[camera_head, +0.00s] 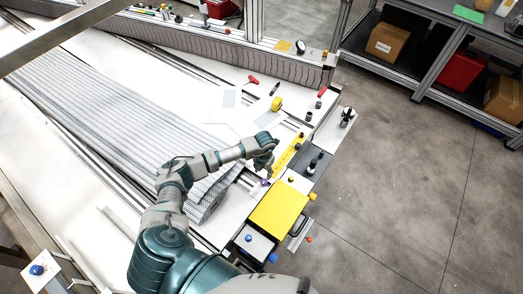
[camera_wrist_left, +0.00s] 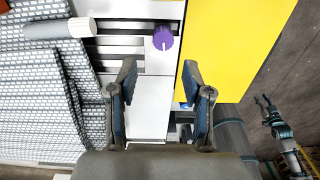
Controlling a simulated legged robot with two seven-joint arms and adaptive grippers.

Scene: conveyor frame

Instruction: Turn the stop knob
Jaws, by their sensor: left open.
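A purple knob (camera_wrist_left: 163,38) with a white pointer mark stands on a white panel strip in the left wrist view, beside a yellow plate. It looks like the stop knob, though no label is readable. It shows as a small purple spot in the head view (camera_head: 264,182), just below my left gripper (camera_head: 267,168). In the left wrist view my left gripper (camera_wrist_left: 160,80) is open and empty. The knob lies beyond the fingertips, about midway between them, and appears untouched. My right gripper (camera_wrist_left: 264,103) appears small at the right of the left wrist view; its jaws are too small to judge.
A yellow box top (camera_head: 278,210) adjoins the knob's panel. A panel with a blue knob (camera_head: 248,238) lies nearer. Grey patterned sheeting (camera_head: 120,120) covers the conveyor. Left of the knob is a white-capped grey roller (camera_wrist_left: 82,27). Open floor (camera_head: 400,190) lies to the right.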

